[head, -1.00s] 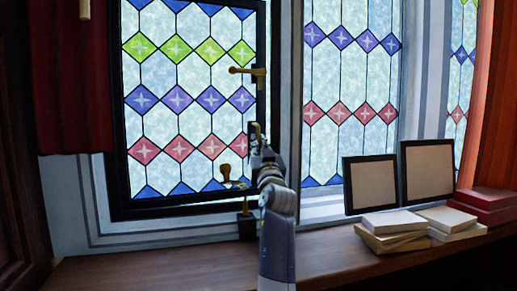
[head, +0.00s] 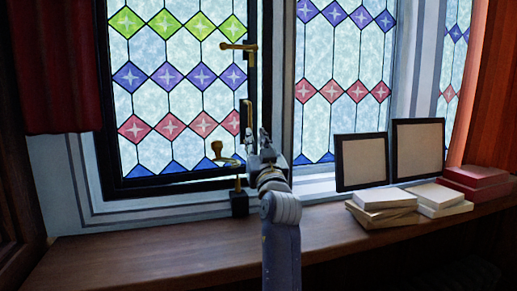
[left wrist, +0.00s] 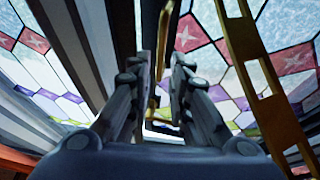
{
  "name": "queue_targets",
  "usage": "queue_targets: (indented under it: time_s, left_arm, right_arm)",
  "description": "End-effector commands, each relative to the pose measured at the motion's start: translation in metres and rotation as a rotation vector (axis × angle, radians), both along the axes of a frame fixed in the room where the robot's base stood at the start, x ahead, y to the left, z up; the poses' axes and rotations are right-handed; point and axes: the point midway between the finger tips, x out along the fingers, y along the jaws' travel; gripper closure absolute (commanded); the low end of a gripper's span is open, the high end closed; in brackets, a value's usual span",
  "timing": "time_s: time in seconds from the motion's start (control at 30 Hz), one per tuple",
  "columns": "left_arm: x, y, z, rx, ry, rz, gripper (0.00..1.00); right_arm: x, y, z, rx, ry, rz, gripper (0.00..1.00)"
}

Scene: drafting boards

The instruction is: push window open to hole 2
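The stained-glass window (head: 178,75) in a dark frame looks closed or nearly so. A brass handle (head: 240,47) is high on its right edge, with a vertical brass piece (head: 246,115) lower down. A brass stay with a knob (head: 207,151) sits at the lower right of the window, above a black block (head: 239,203) on the sill. My left gripper (head: 265,138) is just right of these fittings. In the left wrist view its fingers (left wrist: 157,88) are apart, with a thin brass part showing in the gap; contact is unclear. A brass bar with holes (left wrist: 262,85) runs alongside on the right. My right gripper is out of view.
Two dark-framed pictures (head: 361,162) and stacks of pale books (head: 384,212) stand on the wooden sill (head: 150,260) at right, with red books (head: 475,182) beyond. A red curtain (head: 60,70) hangs at left. The left part of the sill is clear.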

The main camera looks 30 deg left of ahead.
Motion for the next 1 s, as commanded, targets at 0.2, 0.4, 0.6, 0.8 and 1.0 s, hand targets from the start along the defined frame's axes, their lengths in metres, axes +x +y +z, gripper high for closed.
queue_targets:
  time_s: [0.2, 0.4, 0.6, 0.8, 1.0]
  left_arm:
    - [-0.017, -0.018, -0.011, -0.001, 0.001, 0.0, 0.82]
    - [-0.021, -0.021, -0.013, 0.0, 0.001, 0.001, 0.82]
    - [-0.021, -0.021, -0.012, 0.0, 0.0, 0.0, 0.91]
    - [-0.011, -0.037, 0.013, -0.046, -0.135, -0.138, 1.0]
    - [-0.011, -0.075, 0.086, -0.209, -0.547, -0.526, 1.0]
  right_arm:
    - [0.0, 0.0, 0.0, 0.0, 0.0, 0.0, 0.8]
    - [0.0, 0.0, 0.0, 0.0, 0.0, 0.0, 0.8]
    - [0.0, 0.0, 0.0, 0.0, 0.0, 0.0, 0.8]
    - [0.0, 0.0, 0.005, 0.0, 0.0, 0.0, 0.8]
    - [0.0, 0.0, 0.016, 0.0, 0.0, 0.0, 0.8]
